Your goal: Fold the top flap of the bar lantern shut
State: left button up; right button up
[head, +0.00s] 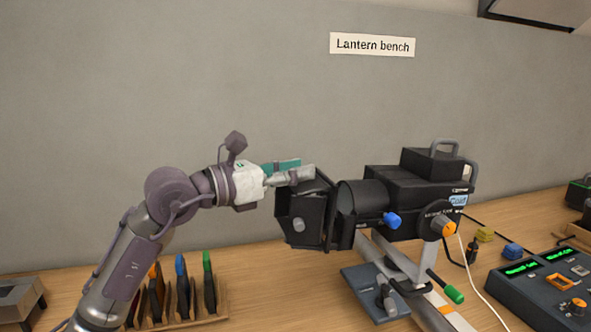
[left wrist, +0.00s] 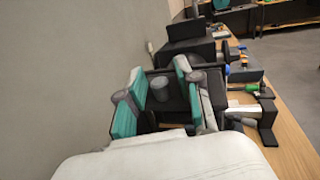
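The black bar lantern (head: 385,195) stands on the bench with its flap end facing left. Its black flaps (head: 300,218) stick out at the front in the head view. My left gripper (head: 305,170) is at the upper edge of these flaps, reaching in from the left. In the left wrist view the teal-padded fingers of my left gripper (left wrist: 160,75) are apart, with dark lantern parts beyond and between them. The gripper covers much of the top flap, so its exact angle and any contact are unclear. My right gripper is in neither view.
Several coloured-handled pieces stand in a wooden rack (head: 222,305) below my left arm. A control desk (head: 548,285) with green displays is at the right. A white cable (head: 468,262) hangs by the lantern. A grey wall (head: 120,90) stands behind the bench.

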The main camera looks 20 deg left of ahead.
pick_arm(q)
grip_shut()
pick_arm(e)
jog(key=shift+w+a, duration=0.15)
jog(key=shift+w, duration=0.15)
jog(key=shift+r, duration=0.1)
